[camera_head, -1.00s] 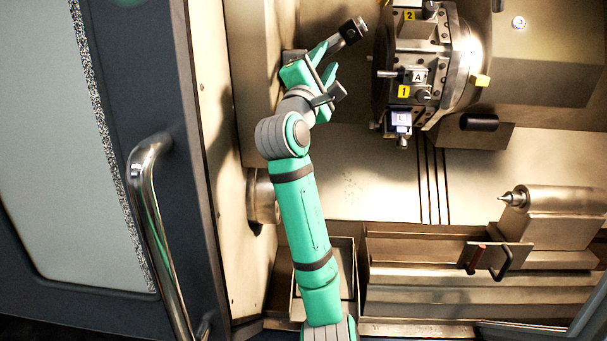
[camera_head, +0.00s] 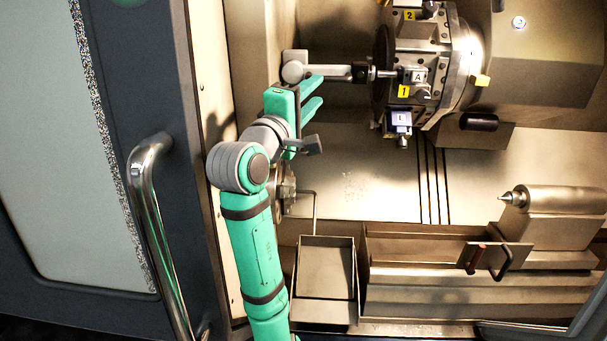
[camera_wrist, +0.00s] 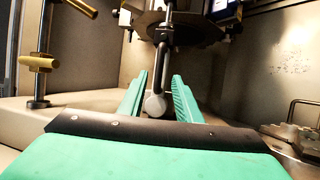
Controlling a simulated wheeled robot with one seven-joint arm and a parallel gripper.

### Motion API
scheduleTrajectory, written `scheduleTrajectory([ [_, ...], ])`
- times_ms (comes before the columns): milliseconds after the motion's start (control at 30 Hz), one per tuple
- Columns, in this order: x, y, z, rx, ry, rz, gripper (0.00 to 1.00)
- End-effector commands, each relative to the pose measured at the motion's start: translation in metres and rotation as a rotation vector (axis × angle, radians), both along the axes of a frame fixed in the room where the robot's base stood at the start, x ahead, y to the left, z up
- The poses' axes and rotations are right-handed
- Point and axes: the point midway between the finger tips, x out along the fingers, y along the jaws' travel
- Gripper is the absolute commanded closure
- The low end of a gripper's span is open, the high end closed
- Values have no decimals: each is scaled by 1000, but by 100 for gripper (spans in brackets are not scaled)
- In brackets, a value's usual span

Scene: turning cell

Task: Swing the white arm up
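The white arm (camera_head: 330,71) stands out level to the right from its round pivot (camera_head: 293,72) in the head view. A small dark block at its end overlaps the turret's tool rod (camera_head: 384,73); I cannot tell if they touch. My gripper (camera_head: 317,90) is open, its green fingers just below the arm. In the wrist view, my gripper (camera_wrist: 160,76) is open and the arm (camera_wrist: 165,45) shows between the fingers, its rounded white end (camera_wrist: 155,104) low in the gap. Nothing is clamped; I cannot tell whether a finger touches the arm.
The tool turret (camera_head: 425,70) is close on the right. A tailstock (camera_head: 555,215) and an open metal bin (camera_head: 327,268) are lower down. The machine door with its handle (camera_head: 150,220) is on the left.

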Motion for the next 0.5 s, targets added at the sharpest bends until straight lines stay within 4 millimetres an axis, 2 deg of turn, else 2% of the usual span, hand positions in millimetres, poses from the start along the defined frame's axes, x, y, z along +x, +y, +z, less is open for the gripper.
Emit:
scheduleTrajectory([
  [133, -24, 11, -4, 0, -2, 2, 69],
  [500, -12, 10, -68, 31, 8, 51, 69],
])
